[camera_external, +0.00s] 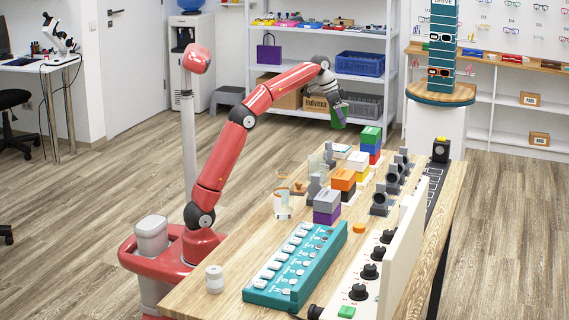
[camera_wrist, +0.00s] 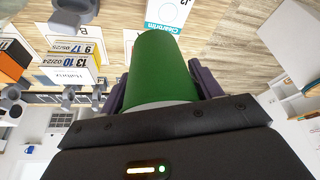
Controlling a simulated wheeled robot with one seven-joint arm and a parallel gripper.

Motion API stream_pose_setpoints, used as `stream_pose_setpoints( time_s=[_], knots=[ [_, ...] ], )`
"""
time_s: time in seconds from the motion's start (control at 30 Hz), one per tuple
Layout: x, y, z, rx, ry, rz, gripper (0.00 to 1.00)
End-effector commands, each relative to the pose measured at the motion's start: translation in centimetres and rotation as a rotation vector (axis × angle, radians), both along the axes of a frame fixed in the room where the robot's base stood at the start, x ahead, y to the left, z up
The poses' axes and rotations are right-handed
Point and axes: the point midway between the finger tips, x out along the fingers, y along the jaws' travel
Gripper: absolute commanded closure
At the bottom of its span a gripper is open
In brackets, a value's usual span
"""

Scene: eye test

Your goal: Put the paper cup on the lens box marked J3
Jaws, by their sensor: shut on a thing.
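My gripper (camera_external: 339,108) is shut on a green, round-sided paper cup (camera_wrist: 166,68), which also shows in the external view (camera_external: 340,117). The cup is in the air above the far end of the wooden table, between the dark fingers in the wrist view (camera_wrist: 158,92). A pale rim band shows near the palm. A flat white and blue box (camera_wrist: 170,14) with "Clearbrim" lettering lies beyond the cup; its code is cut off at the picture edge, so I cannot read it for sure. It seems to be the box (camera_external: 341,151) at the table's far end.
Stacked coloured boxes stand along the table: green, blue and red (camera_external: 371,136), white and yellow (camera_external: 357,163), orange and black (camera_external: 343,179), grey and purple (camera_external: 327,200). Grey stands (camera_external: 380,199) line the right. Glassware (camera_external: 282,205) stands left, and a teal tray (camera_external: 300,270) lies nearer.

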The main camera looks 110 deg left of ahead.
Motion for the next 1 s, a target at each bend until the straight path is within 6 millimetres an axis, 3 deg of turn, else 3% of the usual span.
stream_pose_setpoints(
  time_s=[0.37, 1.0],
  knots=[
    [0.0, 2.7, -1.1, 0.002, 0.002, -0.006, 0.61],
    [-0.1, 2.8, -8.8, 0.002, 0.003, -0.008, 0.61]
  ],
)
